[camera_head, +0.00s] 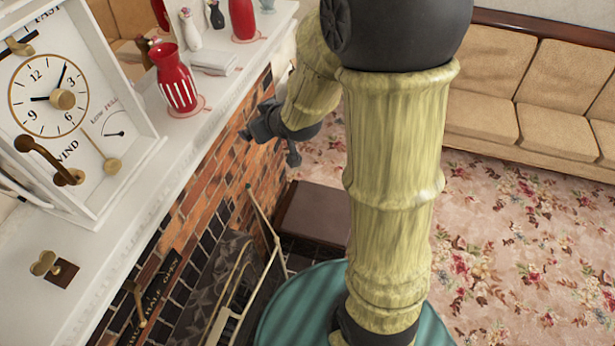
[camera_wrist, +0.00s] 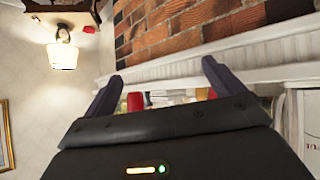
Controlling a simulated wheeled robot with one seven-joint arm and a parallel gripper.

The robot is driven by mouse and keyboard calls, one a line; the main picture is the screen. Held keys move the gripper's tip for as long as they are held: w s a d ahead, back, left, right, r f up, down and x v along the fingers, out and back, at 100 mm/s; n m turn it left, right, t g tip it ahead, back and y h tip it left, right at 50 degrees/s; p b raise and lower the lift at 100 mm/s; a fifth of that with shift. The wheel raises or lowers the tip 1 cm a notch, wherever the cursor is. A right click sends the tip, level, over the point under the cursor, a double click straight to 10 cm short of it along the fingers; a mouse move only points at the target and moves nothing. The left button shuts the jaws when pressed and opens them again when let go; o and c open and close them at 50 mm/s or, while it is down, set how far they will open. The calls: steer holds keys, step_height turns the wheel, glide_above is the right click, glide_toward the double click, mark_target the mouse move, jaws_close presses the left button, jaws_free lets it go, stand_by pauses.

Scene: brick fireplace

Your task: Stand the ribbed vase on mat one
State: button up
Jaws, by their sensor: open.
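A red vase with white vertical stripes (camera_head: 176,80) stands upright on a pinkish round mat (camera_head: 202,108) on the white mantel. A second red vase (camera_head: 243,18) stands farther back on a similar mat (camera_head: 262,36). A white vase (camera_head: 190,32) stands between them. I cannot tell which mat is mat one, or surely which vase is the ribbed one. My gripper (camera_head: 268,143) is open and empty, to the right of the mantel in front of the bricks, apart from the vases. In the wrist view its fingers (camera_wrist: 163,72) spread before the mantel, with a red object (camera_wrist: 135,101) beyond them.
A white clock (camera_head: 50,95) stands at the mantel's left, near a brass key-like fitting (camera_head: 50,266). White books (camera_head: 213,61) lie between the red vases. A fire screen (camera_head: 240,285) stands below. A sofa (camera_head: 535,95) is at the right, with open carpet before it.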

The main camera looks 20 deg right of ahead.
steer(key=s+d+f+m+g+h, duration=0.25)
steer(key=s+d+g, duration=0.2)
steer(key=s, duration=0.35)
steer(key=s+a+f+g, duration=0.2)
steer(key=s+g, duration=0.1)
steer(key=s, duration=0.4)
steer(key=shift+s+a+m, duration=0.25)
steer(key=shift+a+m, duration=0.1)
steer(key=shift+a, duration=0.05)
steer(key=shift+a, duration=0.1)
